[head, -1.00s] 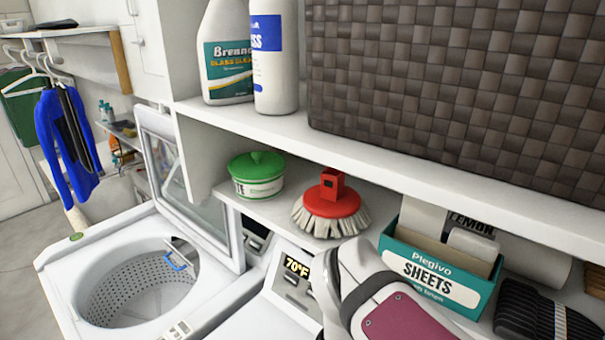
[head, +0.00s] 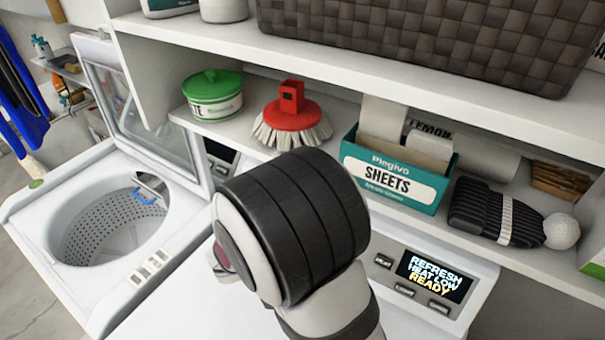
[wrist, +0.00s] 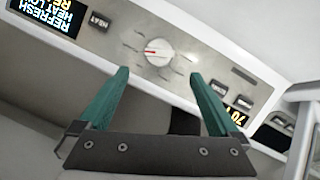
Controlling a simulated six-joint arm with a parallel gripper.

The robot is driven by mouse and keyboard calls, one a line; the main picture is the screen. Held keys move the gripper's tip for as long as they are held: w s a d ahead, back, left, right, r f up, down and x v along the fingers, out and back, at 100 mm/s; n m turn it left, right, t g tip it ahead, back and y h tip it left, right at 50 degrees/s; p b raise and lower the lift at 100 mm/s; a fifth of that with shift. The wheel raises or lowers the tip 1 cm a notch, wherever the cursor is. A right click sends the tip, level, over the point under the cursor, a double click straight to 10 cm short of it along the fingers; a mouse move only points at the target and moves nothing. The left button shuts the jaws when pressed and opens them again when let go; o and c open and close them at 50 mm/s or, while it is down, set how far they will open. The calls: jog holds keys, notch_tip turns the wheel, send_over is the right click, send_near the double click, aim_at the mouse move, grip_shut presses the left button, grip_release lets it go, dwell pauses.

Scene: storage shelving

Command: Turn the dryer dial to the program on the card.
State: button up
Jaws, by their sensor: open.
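The dial (wrist: 158,51) is a round white knob with a red pointer mark on a light grey control panel, ringed by small marks too small to read. My gripper (wrist: 158,76) is open, with one teal finger on each side below the dial in the wrist view; it looks apart from it. In the head view my own arm hides the dial and the gripper. The dryer display (head: 435,276) reads REFRESH, HEAT LOW, READY; it also shows in the wrist view (wrist: 46,14). I make out no program card in either view.
The open-lidded washer (head: 110,225) stands at left. A shelf above the panel holds a green-lidded tub (head: 213,96), a red brush (head: 291,118), a teal SHEETS box (head: 395,178) and a black bundle (head: 490,215). A HEAT button (wrist: 100,21) sits beside the dial.

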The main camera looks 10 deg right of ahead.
jog(key=x, duration=0.8)
jog(key=shift+d+f, duration=0.15)
jog(key=shift+d, duration=0.05)
jog(key=c, duration=1.4)
jog(key=shift+o, duration=0.2)
